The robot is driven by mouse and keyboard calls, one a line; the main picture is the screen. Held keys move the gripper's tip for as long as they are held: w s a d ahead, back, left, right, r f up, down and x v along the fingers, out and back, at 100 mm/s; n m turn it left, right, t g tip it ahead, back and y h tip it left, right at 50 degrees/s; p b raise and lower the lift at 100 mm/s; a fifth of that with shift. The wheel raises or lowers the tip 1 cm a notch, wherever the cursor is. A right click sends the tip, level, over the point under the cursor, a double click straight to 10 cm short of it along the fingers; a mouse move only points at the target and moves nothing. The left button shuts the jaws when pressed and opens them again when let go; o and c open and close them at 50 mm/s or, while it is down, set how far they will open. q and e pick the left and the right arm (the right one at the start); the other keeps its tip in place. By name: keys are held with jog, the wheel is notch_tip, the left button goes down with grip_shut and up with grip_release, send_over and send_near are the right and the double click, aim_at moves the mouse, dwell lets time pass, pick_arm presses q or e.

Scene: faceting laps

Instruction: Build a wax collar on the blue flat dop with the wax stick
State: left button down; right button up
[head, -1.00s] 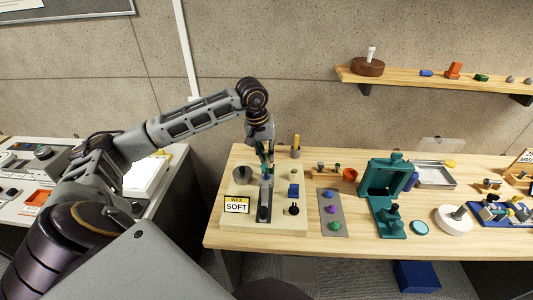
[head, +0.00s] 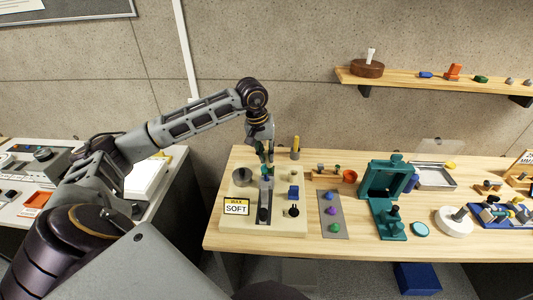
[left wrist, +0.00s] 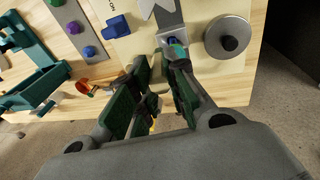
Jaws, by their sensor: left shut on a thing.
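My left gripper (head: 265,163) points down over the pale wax board (head: 237,218) on the bench. It is shut on a slim teal stick, seemingly the wax stick (left wrist: 180,52), mostly hidden by the fingers. In the left wrist view, the green-padded fingers (left wrist: 158,72) frame this spot. Just beyond the stick's tip is a small blue piece, seemingly the blue flat dop (left wrist: 170,42), at the end of the metal rail (head: 264,213). I cannot tell whether stick and dop touch, nor see any collar. My right gripper is not in view.
The board also carries a round metal pot (head: 242,177), a blue block (head: 293,191), a black knob (head: 293,211) and a SOFT sign (head: 236,206). To its right are a grey mat (head: 343,214) with coloured pieces, an orange cup (head: 350,176) and a teal press (head: 383,180). A yellow post (head: 295,147) stands behind.

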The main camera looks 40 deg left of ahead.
pick_arm(q)
jog(key=shift+s+d+b, duration=0.3)
jog(key=shift+s, duration=0.1)
dwell(0.3)
jog(key=shift+w+d, duration=0.25)
jog(key=shift+d, duration=0.2)
dwell(0.3)
dwell(0.4)
notch_tip(320, 180, up, 7)
jog(key=p, duration=0.4)
dwell(0.8)
dwell(0.8)
